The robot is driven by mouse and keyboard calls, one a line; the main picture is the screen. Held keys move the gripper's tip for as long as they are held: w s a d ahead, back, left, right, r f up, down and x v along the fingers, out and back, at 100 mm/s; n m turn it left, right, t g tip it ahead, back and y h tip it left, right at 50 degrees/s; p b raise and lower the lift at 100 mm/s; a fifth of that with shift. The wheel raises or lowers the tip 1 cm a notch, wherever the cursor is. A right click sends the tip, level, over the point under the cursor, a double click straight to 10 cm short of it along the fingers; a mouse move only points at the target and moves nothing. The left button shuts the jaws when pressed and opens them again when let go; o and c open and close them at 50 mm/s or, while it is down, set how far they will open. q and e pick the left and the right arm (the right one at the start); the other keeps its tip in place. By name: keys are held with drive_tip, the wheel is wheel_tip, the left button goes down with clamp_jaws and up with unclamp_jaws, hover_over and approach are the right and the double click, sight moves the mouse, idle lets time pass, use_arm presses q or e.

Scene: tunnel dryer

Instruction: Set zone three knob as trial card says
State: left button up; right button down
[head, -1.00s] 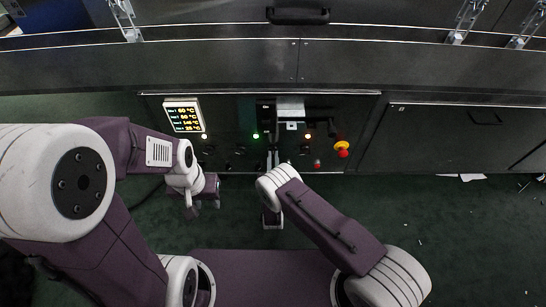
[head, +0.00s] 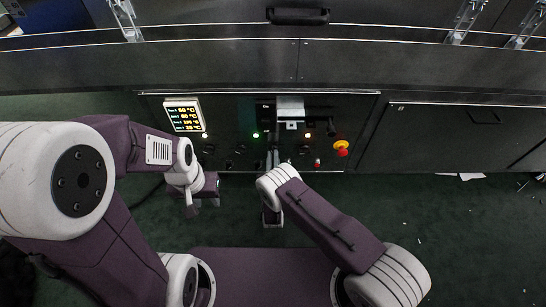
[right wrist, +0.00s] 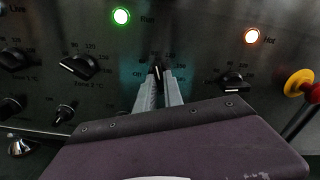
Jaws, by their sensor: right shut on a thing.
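The control panel (head: 235,135) stands ahead, with a row of black knobs. In the right wrist view, my right gripper (right wrist: 159,86) is shut on a dark knob (right wrist: 157,73), one finger on each side. This knob sits between the Zone 2 knob (right wrist: 80,67) and another knob (right wrist: 234,84) to the right; its own label is hidden by the gripper. Its pale pointer mark looks nearly upright. My left gripper (head: 203,203) hangs open and empty, below the panel's left part. I cannot make out a trial card for certain.
A lit display (head: 183,116) shows several temperature lines, too small to read surely. A green Run lamp (right wrist: 121,16) and an orange lamp (right wrist: 251,36) are lit. A red-and-yellow stop button (head: 342,147) is at the panel's right. A metal bracket (head: 290,106) sticks out above the knobs.

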drive_tip(key=shift+f, duration=0.1)
drive_tip(key=c, duration=1.5)
unclamp_jaws()
drive_tip(key=shift+o, duration=0.2)
drive_tip(key=s+p, duration=0.4)
drive_tip(key=s, duration=0.5)
drive_tip(key=shift+p, duration=0.3)
